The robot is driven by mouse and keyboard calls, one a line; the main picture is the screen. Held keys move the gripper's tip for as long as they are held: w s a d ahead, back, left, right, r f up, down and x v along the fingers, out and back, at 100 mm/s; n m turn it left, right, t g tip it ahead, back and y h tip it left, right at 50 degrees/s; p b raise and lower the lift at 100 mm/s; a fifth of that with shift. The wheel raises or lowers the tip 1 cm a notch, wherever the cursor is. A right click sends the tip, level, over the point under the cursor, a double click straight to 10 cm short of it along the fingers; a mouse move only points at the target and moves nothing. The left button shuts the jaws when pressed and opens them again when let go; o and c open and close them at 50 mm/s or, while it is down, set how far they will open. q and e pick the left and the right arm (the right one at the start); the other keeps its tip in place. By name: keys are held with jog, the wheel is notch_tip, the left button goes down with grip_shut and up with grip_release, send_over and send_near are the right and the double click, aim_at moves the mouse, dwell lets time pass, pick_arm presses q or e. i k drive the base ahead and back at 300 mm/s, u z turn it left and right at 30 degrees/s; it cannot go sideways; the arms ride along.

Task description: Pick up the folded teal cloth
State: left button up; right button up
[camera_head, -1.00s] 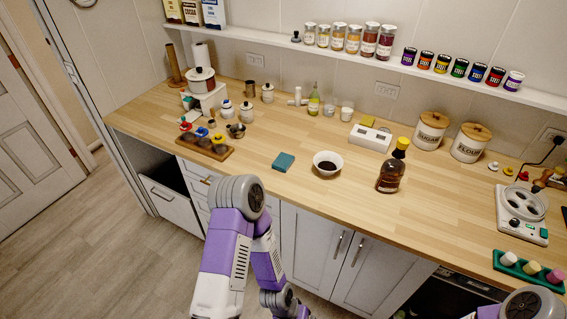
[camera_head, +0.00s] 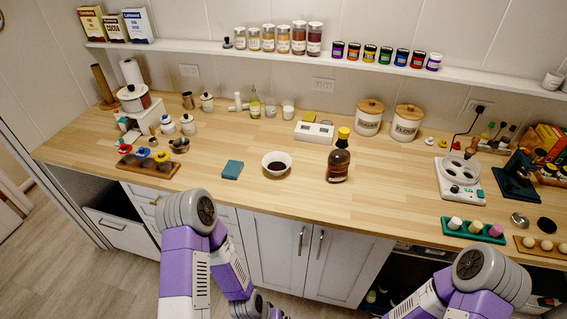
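The folded teal cloth (camera_head: 232,170) lies flat on the wooden counter (camera_head: 330,203), near its front edge. It is a small square, apart from the things around it. My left arm comes up from the bottom, in front of the counter and just left of the cloth. My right arm is at the lower right, in front of the counter. Neither gripper's fingers can be made out in this view.
A white bowl with dark contents (camera_head: 276,164) stands just right of the cloth, and a brown bottle with a yellow cap (camera_head: 339,160) beyond it. A wooden holder with colored-handled tools (camera_head: 149,165) is to the left. Bare counter lies behind the cloth.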

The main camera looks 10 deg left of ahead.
aim_at(233, 169)
jog(key=k, duration=0.5)
jog(key=u, duration=1.55)
jog(key=i, duration=1.3)
jog(key=z, duration=1.95)
